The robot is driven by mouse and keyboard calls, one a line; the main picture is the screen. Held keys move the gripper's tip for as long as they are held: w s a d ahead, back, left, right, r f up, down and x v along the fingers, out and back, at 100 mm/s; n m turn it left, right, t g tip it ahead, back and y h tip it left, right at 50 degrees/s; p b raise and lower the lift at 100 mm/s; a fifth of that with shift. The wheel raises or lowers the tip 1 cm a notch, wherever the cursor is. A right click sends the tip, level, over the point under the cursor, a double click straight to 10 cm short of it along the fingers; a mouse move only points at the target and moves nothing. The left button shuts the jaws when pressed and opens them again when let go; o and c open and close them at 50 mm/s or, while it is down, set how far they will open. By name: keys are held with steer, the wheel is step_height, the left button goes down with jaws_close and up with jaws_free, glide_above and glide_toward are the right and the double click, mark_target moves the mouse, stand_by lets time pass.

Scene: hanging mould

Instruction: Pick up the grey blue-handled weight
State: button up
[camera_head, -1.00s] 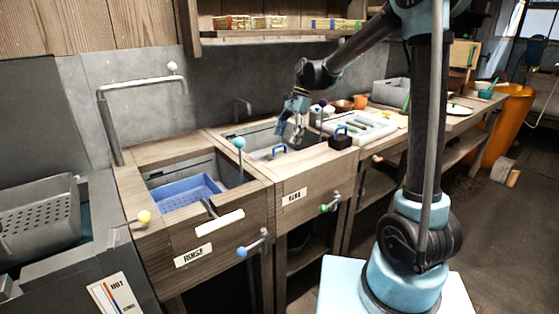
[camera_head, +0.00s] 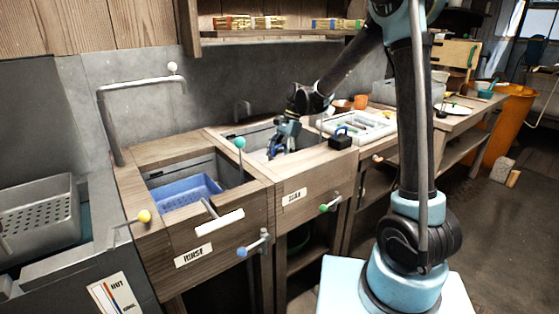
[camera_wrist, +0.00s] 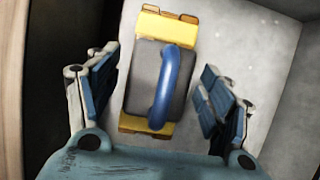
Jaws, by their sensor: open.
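The grey weight (camera_wrist: 147,77) with its blue arched handle (camera_wrist: 176,82) shows in the wrist view, resting on a yellow piece (camera_wrist: 160,27) that sticks out at both ends. My gripper (camera_wrist: 160,95) is open, with one finger on each side of the weight and gaps between pads and weight. In the head view my gripper (camera_head: 277,148) points down into the basin (camera_head: 250,136) of the middle counter. There the weight is hidden or too small to make out behind my gripper.
A black weight (camera_head: 340,141) with a blue handle stands on the counter to the right of the basin. A white tray (camera_head: 372,122) lies behind it. The basin walls rise around my gripper. A blue crate (camera_head: 187,192) sits in the left basin.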

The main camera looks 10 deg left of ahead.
steer(key=c, duration=1.6)
steer(key=shift+o, duration=0.2)
